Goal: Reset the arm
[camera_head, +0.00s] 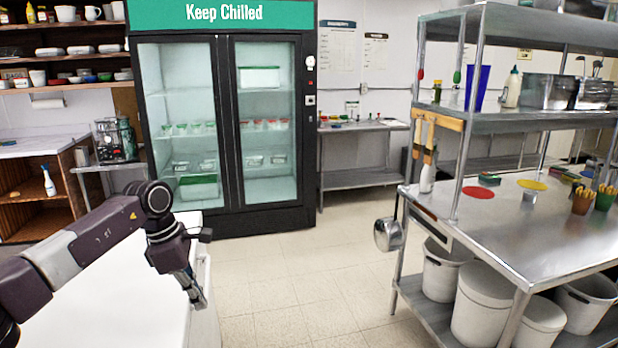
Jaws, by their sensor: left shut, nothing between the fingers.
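My left arm comes in from the left over a white surface. My left gripper (199,299) points down near that surface's right edge, with its fingers together and nothing held. My right arm and right gripper are not in view.
A white counter (105,300) lies under my left arm. A glass-door fridge (222,130) stands behind it. At right is a steel table with shelves (500,225), with a hanging pot (388,235) and white bins (485,303). The tiled floor (310,280) between is clear.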

